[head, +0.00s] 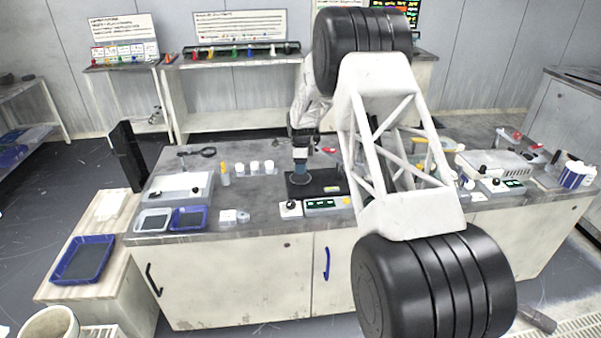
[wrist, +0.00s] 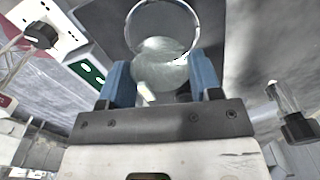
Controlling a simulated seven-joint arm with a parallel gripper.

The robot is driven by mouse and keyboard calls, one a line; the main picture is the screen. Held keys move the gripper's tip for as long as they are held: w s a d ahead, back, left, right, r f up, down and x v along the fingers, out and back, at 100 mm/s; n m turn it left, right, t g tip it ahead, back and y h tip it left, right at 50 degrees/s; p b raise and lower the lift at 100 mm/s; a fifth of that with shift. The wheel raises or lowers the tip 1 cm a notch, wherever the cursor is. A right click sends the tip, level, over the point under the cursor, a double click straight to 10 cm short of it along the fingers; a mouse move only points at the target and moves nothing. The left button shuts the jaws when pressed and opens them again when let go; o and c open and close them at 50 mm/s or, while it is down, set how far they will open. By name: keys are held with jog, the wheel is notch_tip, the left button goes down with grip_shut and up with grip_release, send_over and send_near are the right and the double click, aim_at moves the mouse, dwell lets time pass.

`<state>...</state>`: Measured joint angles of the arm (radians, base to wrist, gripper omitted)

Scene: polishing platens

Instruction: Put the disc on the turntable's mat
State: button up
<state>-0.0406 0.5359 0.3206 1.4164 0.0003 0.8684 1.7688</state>
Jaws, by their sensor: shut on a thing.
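My gripper (wrist: 162,84) has two blue fingers, and in the wrist view they are closed on the sides of a pale, glassy disc (wrist: 160,74). In the head view my gripper (head: 301,172) points down over the black turntable base (head: 327,184) on the grey bench. The disc is too small to make out there, and the gripper hides part of the turntable.
Control boxes (head: 322,204) stand in front of the turntable. White-capped jars (head: 254,167) and blue trays (head: 188,217) are to the left. My arm hides some of the bench's right half.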

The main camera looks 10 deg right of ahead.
aim_at(301, 177)
jog(key=shift+w, duration=0.2)
jog(key=shift+f, duration=1.75)
jog(key=shift+f, duration=0.2)
jog(key=o, duration=1)
jog(key=shift+r, duration=0.2)
notch_tip(301, 177, up, 12)
jog(key=shift+f, duration=0.1)
